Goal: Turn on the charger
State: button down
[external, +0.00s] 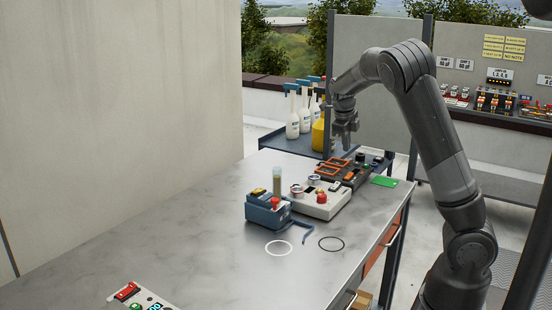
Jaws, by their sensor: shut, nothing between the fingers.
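My gripper (345,138) is shut and empty. It hangs pointing down beyond the far right part of the workbench, in front of the grey panel. Several devices stand on the bench (190,235), and I cannot tell for certain which is the charger. A blue-grey box (266,210) with a red knob stands near the middle. A white box (318,200) with a red button is just right of it. A dark unit with orange frames (345,170) is behind them. A white panel with a red switch and a lit display (143,297) is partly cut off at the bottom left.
A white ring (278,248) and a black ring (331,243) lie on the bench. A green card (384,181) lies at its right edge. Spray bottles (292,115) and a yellow container (318,135) stand behind. The bench's left part is clear.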

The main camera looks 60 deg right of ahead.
aim_at(351, 174)
jog(key=v, duration=0.2)
jog(key=shift+a+r, duration=0.1)
jog(key=shift+r, duration=0.25)
jog(key=shift+d, duration=0.7)
jog(key=x, duration=1.4)
jog(key=shift+d+r, duration=0.1)
jog(key=shift+d, duration=0.15)
